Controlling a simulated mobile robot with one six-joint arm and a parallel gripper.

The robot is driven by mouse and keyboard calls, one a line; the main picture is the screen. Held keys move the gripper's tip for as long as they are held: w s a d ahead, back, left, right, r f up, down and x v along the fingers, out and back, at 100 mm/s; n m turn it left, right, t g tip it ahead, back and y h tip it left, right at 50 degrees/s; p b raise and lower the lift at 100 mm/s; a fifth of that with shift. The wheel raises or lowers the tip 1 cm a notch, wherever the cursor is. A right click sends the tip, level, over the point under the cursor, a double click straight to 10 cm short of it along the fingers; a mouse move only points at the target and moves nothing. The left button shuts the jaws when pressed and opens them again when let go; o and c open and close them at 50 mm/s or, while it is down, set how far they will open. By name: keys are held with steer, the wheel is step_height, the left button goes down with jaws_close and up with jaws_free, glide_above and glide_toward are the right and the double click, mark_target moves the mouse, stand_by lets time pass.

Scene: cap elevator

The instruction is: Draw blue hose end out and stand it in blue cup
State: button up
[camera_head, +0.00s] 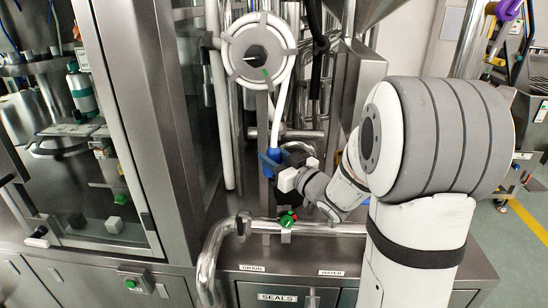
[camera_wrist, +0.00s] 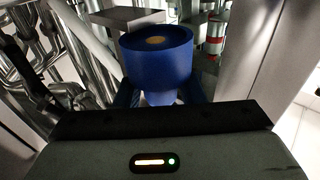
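A white hose hangs from a round reel (camera_head: 258,50). Its lower part (camera_head: 279,110) runs down to a bright blue piece (camera_head: 273,155), which looks like the blue hose end. In the wrist view a round blue piece (camera_wrist: 157,58) with a hollow top and a tan centre stands just ahead of my gripper. It narrows to a pale part below, with darker blue parts on both sides. My gripper (camera_head: 284,172) is right beside the blue piece in the head view. I cannot make out a separate blue cup.
A glass-fronted cabinet (camera_head: 80,130) stands at the left. Vertical pipes crowd the back.

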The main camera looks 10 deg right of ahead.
steer(key=o, duration=0.4)
steer(key=shift+c, duration=0.2)
steer(key=v, duration=0.7)
steer(key=shift+s+d+b, duration=0.2)
steer(key=shift+s+b, duration=0.1)
steer(key=shift+b, duration=0.15)
steer(key=shift+f, duration=0.15)
